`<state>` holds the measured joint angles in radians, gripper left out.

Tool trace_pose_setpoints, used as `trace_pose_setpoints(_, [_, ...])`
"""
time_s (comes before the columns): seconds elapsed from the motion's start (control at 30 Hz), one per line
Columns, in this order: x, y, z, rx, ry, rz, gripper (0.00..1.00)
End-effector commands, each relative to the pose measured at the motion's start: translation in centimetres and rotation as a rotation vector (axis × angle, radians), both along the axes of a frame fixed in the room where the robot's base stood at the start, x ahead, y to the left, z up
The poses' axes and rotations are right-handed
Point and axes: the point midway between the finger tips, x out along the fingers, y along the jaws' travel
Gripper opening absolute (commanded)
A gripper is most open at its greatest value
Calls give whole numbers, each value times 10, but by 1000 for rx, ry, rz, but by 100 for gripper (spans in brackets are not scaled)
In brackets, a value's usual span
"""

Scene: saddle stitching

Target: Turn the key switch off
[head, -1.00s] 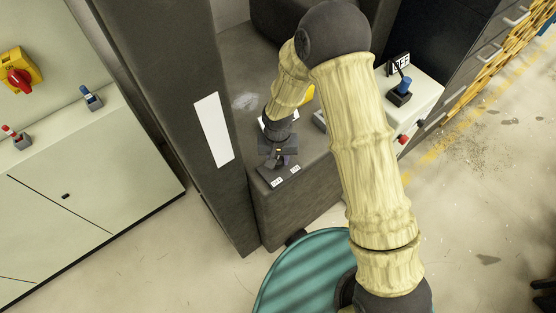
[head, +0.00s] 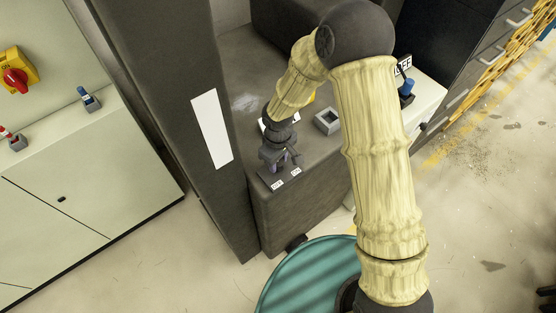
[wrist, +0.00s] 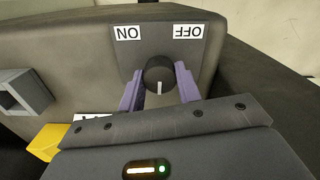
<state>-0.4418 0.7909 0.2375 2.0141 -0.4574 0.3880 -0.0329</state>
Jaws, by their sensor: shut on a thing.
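The key switch (wrist: 160,72) is a round dark knob with a white pointer line, on the dark panel. In the wrist view the line points toward my gripper's palm, away from the labels. The ON label (wrist: 128,33) and the OFF label (wrist: 188,32) appear upside down beyond the knob, ON at left and OFF at right. My gripper (wrist: 160,80) has its purple fingers on either side of the knob, shut on it. In the head view my gripper (head: 280,160) is at the front of the dark machine top, and it hides the knob there.
A grey square frame (head: 327,121) sits on the machine top (head: 240,60) beside my arm. A yellow part (wrist: 50,140) shows at lower left in the wrist view. A dark post (head: 175,100) with a white plate stands close on the left. A red rotary switch (head: 15,80) is far left.

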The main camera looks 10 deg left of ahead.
Motion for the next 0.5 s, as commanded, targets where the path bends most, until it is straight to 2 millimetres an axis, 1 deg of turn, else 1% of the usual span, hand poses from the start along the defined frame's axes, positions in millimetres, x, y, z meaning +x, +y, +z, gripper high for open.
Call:
trace_pose_setpoints(0.2, [1, 1, 1, 2, -2, 62, 11])
trace_pose_setpoints(0.5, [1, 1, 1, 2, -3, 74, 11])
